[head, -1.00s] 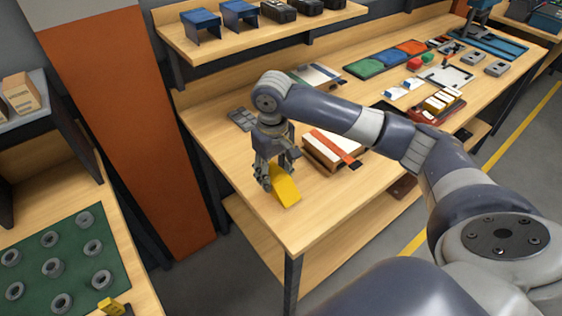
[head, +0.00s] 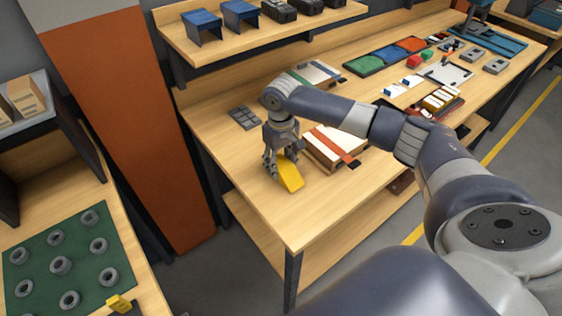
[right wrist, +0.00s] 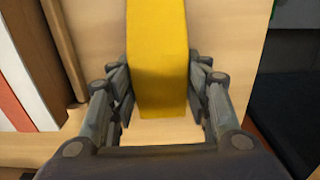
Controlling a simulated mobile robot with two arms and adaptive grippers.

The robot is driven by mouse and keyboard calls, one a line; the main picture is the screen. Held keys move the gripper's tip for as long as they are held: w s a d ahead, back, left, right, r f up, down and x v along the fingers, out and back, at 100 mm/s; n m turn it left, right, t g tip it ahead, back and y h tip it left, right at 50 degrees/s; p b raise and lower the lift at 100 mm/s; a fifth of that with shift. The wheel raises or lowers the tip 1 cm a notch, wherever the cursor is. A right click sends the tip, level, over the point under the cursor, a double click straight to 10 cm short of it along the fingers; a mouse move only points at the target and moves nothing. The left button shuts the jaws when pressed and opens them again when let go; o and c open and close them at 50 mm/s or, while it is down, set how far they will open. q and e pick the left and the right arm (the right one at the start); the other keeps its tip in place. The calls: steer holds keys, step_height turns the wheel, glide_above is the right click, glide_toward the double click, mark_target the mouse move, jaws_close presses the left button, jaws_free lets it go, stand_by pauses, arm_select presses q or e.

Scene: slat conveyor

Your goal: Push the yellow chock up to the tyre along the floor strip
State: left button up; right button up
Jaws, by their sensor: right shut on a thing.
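The yellow chock (head: 291,174) is a wedge-like block at the near left end of the wooden workbench. My right gripper (head: 279,167) points down and is shut on it. In the right wrist view the chock (right wrist: 157,45) fills the middle between the two fingers of the gripper (right wrist: 160,88). Whether its underside touches the bench top is unclear. I cannot make out a tyre or a floor strip in these views. My left gripper is out of view.
A box-like stack with a red strip (head: 348,150) lies just right of the chock. A dark grey pad (head: 244,117) lies behind the gripper. The workbench (head: 290,220) is bare toward its front corner. A green mat (head: 85,290) with several grey rings is at lower left.

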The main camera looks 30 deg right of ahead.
steer(key=o, duration=1.2)
steer(key=shift+f, duration=0.1)
